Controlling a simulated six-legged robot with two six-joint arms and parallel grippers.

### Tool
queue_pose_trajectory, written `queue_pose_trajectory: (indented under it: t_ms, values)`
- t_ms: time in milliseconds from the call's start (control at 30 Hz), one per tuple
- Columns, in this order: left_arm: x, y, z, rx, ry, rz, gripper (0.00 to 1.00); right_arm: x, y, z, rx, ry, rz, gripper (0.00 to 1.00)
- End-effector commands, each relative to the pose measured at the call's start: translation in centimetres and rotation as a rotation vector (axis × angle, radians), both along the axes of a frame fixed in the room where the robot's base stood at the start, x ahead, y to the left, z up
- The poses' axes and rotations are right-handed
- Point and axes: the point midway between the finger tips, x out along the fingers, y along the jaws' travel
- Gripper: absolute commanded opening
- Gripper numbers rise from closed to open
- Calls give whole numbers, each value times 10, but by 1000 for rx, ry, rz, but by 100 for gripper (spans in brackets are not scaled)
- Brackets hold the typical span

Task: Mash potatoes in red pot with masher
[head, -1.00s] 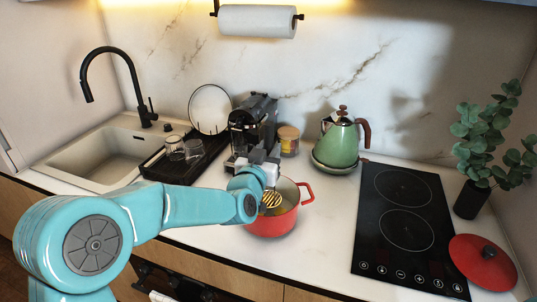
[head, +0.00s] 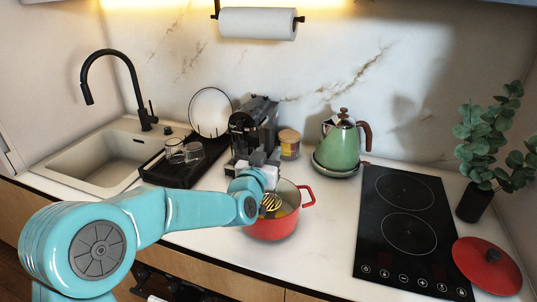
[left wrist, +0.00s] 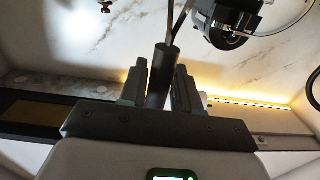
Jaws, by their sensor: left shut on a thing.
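The red pot (head: 270,228) stands on the white counter, left of the hob. The masher (head: 271,202) has a gold-coloured head, which shows inside the pot's opening. Yellowish contents show low in the pot, partly hidden by the masher and my arm. My left gripper (head: 264,168) is above the pot's left rim, shut on the masher's handle. In the left wrist view the dark masher handle (left wrist: 162,75) stands between the two fingers of my left gripper (left wrist: 160,85). My right gripper is not in view.
The red lid (head: 487,266) lies at the right beside the black hob (head: 410,225). A green kettle (head: 340,145), a lidded jar (head: 289,143) and a coffee machine (head: 252,128) stand behind the pot. A black dish tray (head: 165,172) is left. Counter between pot and hob is clear.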

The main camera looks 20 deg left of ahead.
Motion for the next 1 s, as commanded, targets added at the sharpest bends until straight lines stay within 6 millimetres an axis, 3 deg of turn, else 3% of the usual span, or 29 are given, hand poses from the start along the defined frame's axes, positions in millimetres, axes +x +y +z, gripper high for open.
queue_pose_trajectory:
  t_ms: [333,567,800,1000]
  values:
    - [0,0,-12,0,-2,0,1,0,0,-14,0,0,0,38]
    - [0,0,-6,0,-2,0,1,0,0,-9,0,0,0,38]
    - [0,0,14,1,-4,0,1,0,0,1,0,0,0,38]
    - [0,0,13,0,-2,0,1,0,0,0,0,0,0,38]
